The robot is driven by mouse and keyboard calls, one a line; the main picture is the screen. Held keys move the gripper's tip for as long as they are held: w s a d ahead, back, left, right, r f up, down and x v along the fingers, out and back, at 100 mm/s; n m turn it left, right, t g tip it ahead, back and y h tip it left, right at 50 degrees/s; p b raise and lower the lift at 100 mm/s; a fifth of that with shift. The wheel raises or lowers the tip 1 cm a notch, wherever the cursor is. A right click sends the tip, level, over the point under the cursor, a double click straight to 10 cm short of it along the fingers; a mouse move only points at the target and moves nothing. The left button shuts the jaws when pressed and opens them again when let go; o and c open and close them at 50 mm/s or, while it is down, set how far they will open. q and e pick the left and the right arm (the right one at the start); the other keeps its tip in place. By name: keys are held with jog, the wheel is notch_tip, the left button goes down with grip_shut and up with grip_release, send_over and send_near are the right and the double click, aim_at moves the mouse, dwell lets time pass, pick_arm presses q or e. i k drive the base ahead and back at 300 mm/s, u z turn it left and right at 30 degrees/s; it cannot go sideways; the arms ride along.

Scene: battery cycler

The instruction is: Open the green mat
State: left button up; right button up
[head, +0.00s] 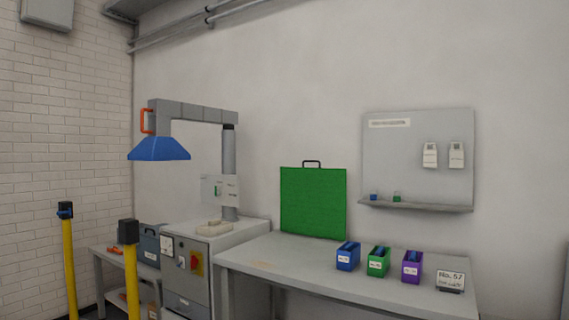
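The green mat (313,203) is a flat square panel standing upright at the back of the grey workbench, close to the wall. A dark handle (312,163) sits on its top edge. The mat looks folded or closed, though its edges are too small to tell for certain. Neither of my grippers is in the head view, and nothing touches the mat.
Blue (347,257), green (378,262) and purple (412,267) boxes and a sign (450,281) stand on the workbench (300,262) right of the mat. A grey cabinet (190,265) stands left, below a blue hood (159,149). Yellow posts (131,275) stand at front left.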

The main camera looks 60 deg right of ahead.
aim_at(313, 201)
jog(key=z, duration=0.7)
jog(key=i, duration=1.05)
jog(key=z, duration=1.1)
